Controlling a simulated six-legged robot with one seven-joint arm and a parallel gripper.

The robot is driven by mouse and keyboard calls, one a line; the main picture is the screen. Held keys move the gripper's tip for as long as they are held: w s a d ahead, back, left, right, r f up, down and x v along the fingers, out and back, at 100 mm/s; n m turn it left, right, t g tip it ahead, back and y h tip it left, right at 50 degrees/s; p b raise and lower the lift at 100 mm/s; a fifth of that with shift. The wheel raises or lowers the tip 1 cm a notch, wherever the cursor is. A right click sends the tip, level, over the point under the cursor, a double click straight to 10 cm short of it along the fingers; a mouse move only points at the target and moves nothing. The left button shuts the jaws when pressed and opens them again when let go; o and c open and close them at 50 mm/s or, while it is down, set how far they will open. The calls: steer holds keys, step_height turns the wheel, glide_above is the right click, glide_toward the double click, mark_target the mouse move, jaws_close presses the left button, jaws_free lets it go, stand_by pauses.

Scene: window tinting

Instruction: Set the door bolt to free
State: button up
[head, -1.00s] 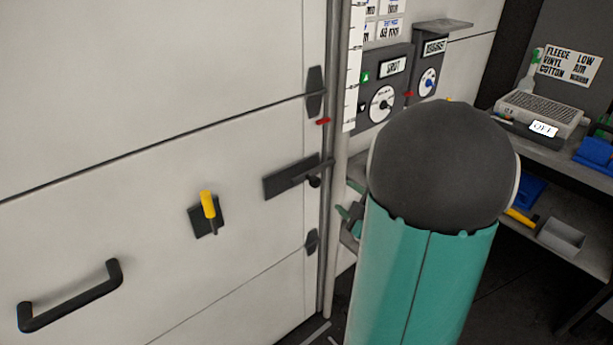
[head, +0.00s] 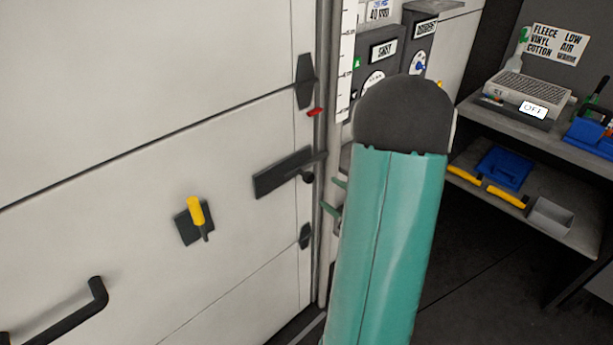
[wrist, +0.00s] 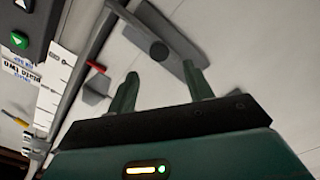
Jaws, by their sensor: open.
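The door bolt (head: 283,173) is a dark bar on a plate at the right edge of the pale door, with a round dark knob (head: 308,177) at its right end. It reaches to the door frame post. My gripper (head: 334,196) shows as two green fingertips just right of the knob, in front of the post; the rest is hidden behind my arm. In the wrist view my gripper (wrist: 160,70) is open and empty. The bolt (wrist: 172,28) and its knob (wrist: 158,50) appear beyond and between the fingertips. Contact cannot be made out.
A yellow-handled lever (head: 196,213) and a black pull handle (head: 70,318) are on the door. A red tab (head: 315,112) sits above the bolt by the frame. Dial boxes (head: 378,62) stand behind my arm. A shelf bench (head: 545,135) with tools is at right.

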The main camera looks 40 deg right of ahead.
mark_target(311, 179)
steer(key=w, duration=0.9)
steer(key=shift+w+a, duration=0.1)
steer(key=shift+w, duration=0.15)
jaws_close()
